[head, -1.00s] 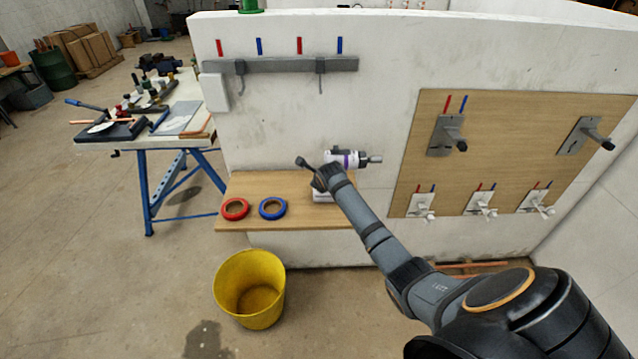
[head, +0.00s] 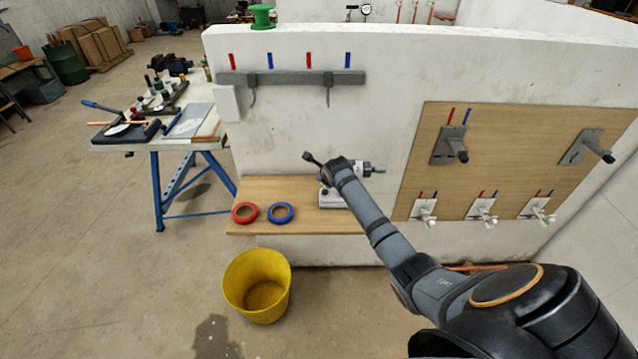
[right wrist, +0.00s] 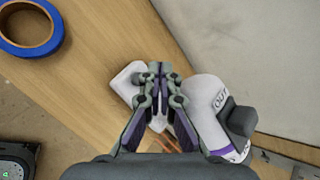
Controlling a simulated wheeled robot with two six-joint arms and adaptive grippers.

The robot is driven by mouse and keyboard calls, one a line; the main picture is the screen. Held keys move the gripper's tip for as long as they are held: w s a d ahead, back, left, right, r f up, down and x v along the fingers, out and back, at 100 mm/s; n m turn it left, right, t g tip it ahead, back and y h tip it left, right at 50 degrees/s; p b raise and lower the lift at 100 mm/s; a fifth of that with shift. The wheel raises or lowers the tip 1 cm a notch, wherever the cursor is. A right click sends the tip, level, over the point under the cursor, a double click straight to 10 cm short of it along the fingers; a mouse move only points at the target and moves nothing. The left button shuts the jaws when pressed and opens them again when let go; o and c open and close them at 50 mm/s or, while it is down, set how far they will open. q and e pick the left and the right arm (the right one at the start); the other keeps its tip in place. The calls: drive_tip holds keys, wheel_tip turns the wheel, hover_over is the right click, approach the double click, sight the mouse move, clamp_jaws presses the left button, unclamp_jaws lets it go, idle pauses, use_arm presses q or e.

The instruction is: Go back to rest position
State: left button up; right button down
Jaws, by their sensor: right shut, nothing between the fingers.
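My right arm reaches in from the right in the head view, its wrist over the wooden shelf (head: 300,222). In the right wrist view my right gripper (right wrist: 154,68) is shut with nothing between its fingers. Below and beside it is a white power tool (right wrist: 206,104) with a purple band and a dark end; I cannot tell whether they touch. In the head view the tool (head: 366,168) is partly hidden behind my wrist, and its white base (head: 328,198) is on the shelf. My left gripper is not in view.
A red tape roll (head: 245,212) and a blue tape roll (head: 281,212) lie on the shelf's left part. A yellow bucket (head: 257,285) stands on the floor in front. A wooden board (head: 500,165) with brackets and valves is on the wall at right. A workbench (head: 160,140) stands left.

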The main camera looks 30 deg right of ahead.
drive_tip(key=s+a+f+n+g+y, duration=0.1)
drive_tip(key=s+a+f+n, duration=0.2)
drive_tip(key=s+a+n, duration=0.35)
drive_tip(key=s+a+f+n+g+y, duration=0.15)
drive_tip(key=s+a+n, duration=0.25)
drive_tip(key=s+n, duration=0.55)
drive_tip(key=s+a+r+n+g, duration=0.1)
drive_tip(key=s+a+r+n, duration=0.15)
drive_tip(key=s+n, duration=0.65)
drive_tip(key=s+a+r+n+g, duration=0.1)
drive_tip(key=s+a+n, duration=0.4)
drive_tip(key=s, duration=0.5)
drive_tip(key=s+d+f+n+g, duration=0.1)
drive_tip(key=s+d+f, duration=0.1)
drive_tip(key=f, duration=1.3)
drive_tip(key=s+d+f+n+g, duration=0.1)
drive_tip(key=s+d+f, duration=0.15)
drive_tip(key=f, duration=1.25)
drive_tip(key=s+f, duration=1.3)
drive_tip(key=s, duration=0.4)
drive_tip(key=shift+d+m+g, duration=0.3)
drive_tip(key=shift+g, duration=0.15)
